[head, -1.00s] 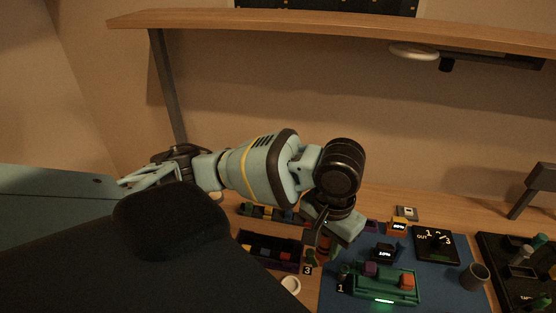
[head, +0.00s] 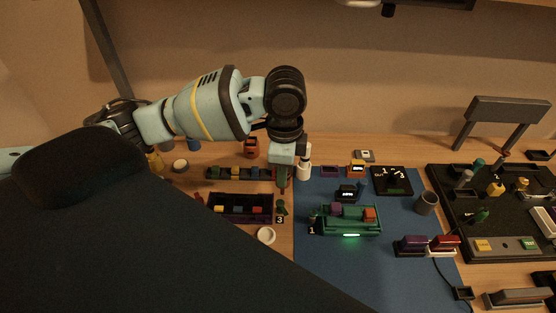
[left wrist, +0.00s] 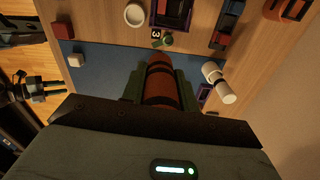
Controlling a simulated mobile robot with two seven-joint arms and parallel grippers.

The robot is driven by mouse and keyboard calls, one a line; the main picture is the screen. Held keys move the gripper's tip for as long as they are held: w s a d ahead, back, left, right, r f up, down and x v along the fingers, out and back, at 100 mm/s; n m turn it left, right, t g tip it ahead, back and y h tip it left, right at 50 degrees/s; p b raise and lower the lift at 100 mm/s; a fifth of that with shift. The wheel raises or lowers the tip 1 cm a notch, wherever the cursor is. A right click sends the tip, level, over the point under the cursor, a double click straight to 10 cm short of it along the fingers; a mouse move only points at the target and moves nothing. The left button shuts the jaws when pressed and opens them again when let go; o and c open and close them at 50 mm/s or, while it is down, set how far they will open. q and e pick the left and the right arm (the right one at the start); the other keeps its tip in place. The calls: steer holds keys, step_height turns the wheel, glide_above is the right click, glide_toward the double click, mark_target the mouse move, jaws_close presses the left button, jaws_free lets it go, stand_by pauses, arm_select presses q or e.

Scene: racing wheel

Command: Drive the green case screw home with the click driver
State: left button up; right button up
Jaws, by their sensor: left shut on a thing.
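The green case (head: 345,226) lies on the blue mat, with a purple and an orange block on top and a lit green strip at its front. I cannot make out its screw. My left gripper (head: 284,166) is left of and behind the case. It is shut on an orange-brown, dark-banded cylinder, apparently the click driver (left wrist: 160,84), seen between the fingers in the left wrist view. In the head view the driver is mostly hidden by the gripper. A small green piece (head: 281,208) stands by the tag 3. My right gripper is not in view.
A white cylinder (head: 304,168) stands close right of my left gripper. A dark tray with coloured blocks (head: 238,217) and a white round dish (head: 266,236) are on the left. A dial board (head: 391,181), grey cup (head: 426,203) and black tool board (head: 460,220) are on the right.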

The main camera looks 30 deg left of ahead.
arm_select(q)
steer(key=m, duration=0.1)
steer(key=a+m, duration=0.1)
steer(key=m, duration=0.1)
steer(key=w+r+m, duration=0.1)
steer(key=m, duration=0.1)
steer(key=shift+a, duration=0.15)
glide_toward(280, 204)
steer(key=shift+w+a+f, duration=0.1)
steer(key=shift+w+f, duration=0.15)
stand_by(0.7)
steer(key=shift+f, duration=0.4)
stand_by(1.4)
steer(key=shift+s+f, duration=0.25)
steer(key=shift+f, duration=0.15)
stand_by(1.6)
steer(key=shift+w+r, duration=0.2)
steer(key=shift+r, duration=3.1)
